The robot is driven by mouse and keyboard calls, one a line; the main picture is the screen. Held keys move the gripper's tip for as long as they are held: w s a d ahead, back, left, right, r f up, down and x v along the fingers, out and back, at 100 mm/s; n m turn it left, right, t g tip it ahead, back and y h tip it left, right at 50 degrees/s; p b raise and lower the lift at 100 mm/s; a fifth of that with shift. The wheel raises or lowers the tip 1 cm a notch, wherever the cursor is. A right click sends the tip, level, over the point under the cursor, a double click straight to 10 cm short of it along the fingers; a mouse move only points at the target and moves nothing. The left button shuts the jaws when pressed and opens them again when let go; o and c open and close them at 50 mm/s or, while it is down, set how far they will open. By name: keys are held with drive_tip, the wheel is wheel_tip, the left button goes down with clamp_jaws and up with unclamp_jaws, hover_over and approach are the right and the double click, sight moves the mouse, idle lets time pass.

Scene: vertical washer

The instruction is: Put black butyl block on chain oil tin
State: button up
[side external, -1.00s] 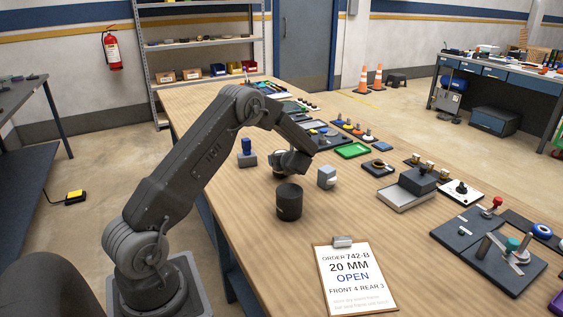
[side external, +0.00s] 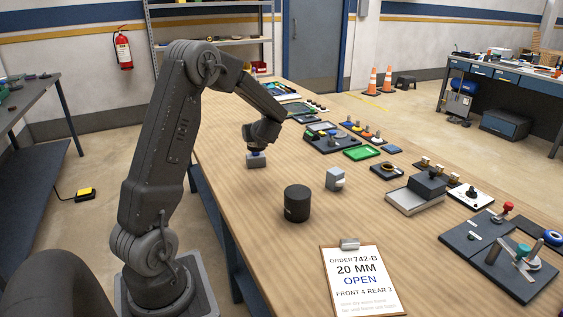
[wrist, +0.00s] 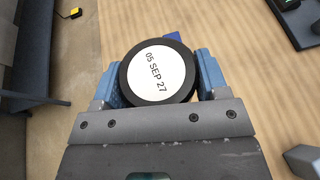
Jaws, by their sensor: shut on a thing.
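My gripper (wrist: 155,80) has its blue fingers on either side of a round black piece with a white label (wrist: 157,70) reading "05 SEP 27"; I take it to be the black butyl block. A plain black cylinder (side external: 297,203), which looks like the chain oil tin, stands upright on the bench, nearer the camera and to the right of my gripper. It is apart from the gripper, and its top is bare.
A grey block with a blue top (side external: 256,162) shows just below my gripper. A light grey block (side external: 335,180) stands right of the cylinder. A clipboard (side external: 360,282) lies in front. A tray (side external: 412,202) with a dark block is at right. Bench around the cylinder is clear.

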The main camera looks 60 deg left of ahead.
drive_tip(key=s+d+r+m+t, duration=0.1)
drive_tip(key=s+d+r, duration=0.25)
drive_tip(key=d, duration=0.45)
drive_tip(key=s+d+r+m+t, duration=0.1)
drive_tip(key=s+d+r, duration=0.25)
drive_tip(key=d, duration=0.45)
hover_over(298, 191)
wheel_tip(298, 191, down, 6)
drive_tip(key=shift+d+f, duration=0.1)
drive_tip(key=shift+f, duration=1.95)
drive_tip(key=shift+f, duration=0.15)
drive_tip(key=o, duration=1.1)
